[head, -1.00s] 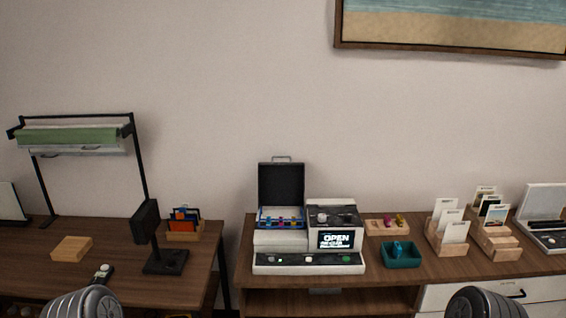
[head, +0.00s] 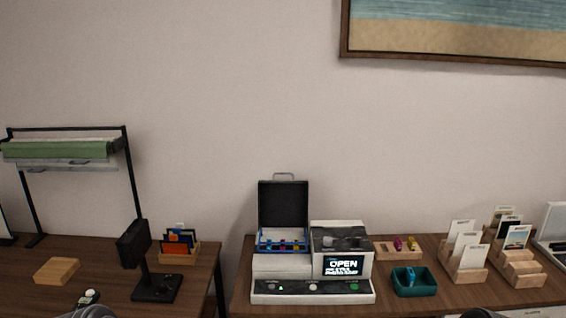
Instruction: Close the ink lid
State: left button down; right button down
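The ink lid (head: 284,204) is a dark panel with a handle on its top edge. It stands upright, open, at the back left of a white and grey printer (head: 268,266) on the right-hand table. Below the lid, a blue-edged tray (head: 283,245) with several coloured ink pieces is exposed. The printer's small screen (head: 342,266) reads OPEN. Only rounded grey parts of my arms show at the bottom edge. Neither gripper's fingers are in view.
A teal bin (head: 414,283), a wooden tray (head: 393,253) and wooden card holders (head: 465,268) stand right of the printer. A black stand (head: 140,255) and a wooden block (head: 57,271) are on the left table. A gap separates the tables.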

aim_at(281, 204)
jog(key=i, duration=0.7)
jog(key=z, duration=1.3)
